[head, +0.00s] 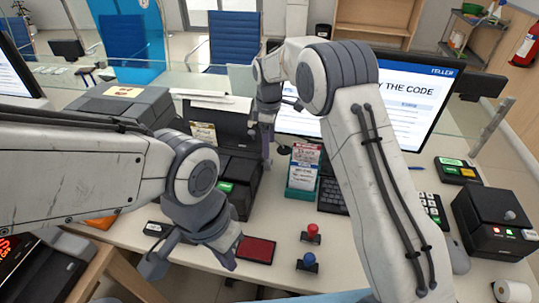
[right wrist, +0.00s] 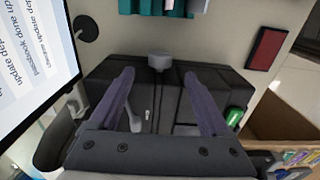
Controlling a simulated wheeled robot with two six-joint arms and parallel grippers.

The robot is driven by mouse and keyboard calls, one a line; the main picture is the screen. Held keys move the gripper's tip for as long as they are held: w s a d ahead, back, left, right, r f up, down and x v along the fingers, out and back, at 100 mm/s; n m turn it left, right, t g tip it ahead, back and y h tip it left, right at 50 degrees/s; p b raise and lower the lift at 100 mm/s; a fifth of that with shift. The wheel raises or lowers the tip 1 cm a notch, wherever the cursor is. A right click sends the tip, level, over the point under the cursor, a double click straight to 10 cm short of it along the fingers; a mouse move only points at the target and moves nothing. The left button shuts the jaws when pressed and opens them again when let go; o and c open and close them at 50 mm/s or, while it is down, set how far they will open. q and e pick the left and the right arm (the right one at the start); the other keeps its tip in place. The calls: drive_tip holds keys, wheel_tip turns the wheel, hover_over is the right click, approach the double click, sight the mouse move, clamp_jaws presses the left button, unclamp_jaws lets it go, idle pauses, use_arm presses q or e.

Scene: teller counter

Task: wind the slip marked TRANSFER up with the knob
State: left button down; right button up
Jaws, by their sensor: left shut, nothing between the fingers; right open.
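A black machine with a green key (head: 226,187) stands left of centre on the counter. In the right wrist view its dark body (right wrist: 100,90) fills the middle, with a grey knob (right wrist: 159,61) on it. My right gripper (right wrist: 158,74) is open, its two purple fingers on either side of the knob; contact cannot be told. It also shows in the head view (head: 266,145) over the machine. A printed slip (head: 203,132) stands up at the machine's back; I cannot read TRANSFER on it. My left gripper (head: 226,261) is shut and empty, low over the front counter.
A teal holder with printed cards (head: 302,176) stands right of the machine. A red pad (head: 256,250), a red-topped stamp (head: 312,232) and a blue-topped stamp (head: 308,262) lie in front. The monitor (head: 410,105) stands behind. A black box (head: 495,222) is at right.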

sight(268, 163)
wheel_tip(268, 163, down, 8)
drive_tip(key=shift+r+p, duration=0.25)
drive_tip(key=shift+p, duration=0.2)
clamp_jaws()
drive_tip(key=shift+s, duration=0.1)
drive_tip(key=shift+a+f+t+b, duration=0.1)
drive_tip(key=shift+t+b, duration=0.3)
drive_tip(key=shift+b, duration=0.2)
drive_tip(key=t+b, duration=0.2)
drive_tip(key=b, duration=0.3)
drive_tip(key=t+h+b, duration=0.1)
drive_tip(key=t+b, duration=0.1)
drive_tip(key=b, duration=0.4)
drive_tip(key=s+t+h+b, duration=0.1)
drive_tip(key=b, duration=0.4)
drive_tip(key=shift+a+f+t+b, duration=0.15)
drive_tip(key=shift+f+t+b, duration=0.15)
drive_tip(key=shift+t+b, duration=0.1)
drive_tip(key=shift+r+b, duration=0.2)
drive_tip(key=shift+b, duration=0.2)
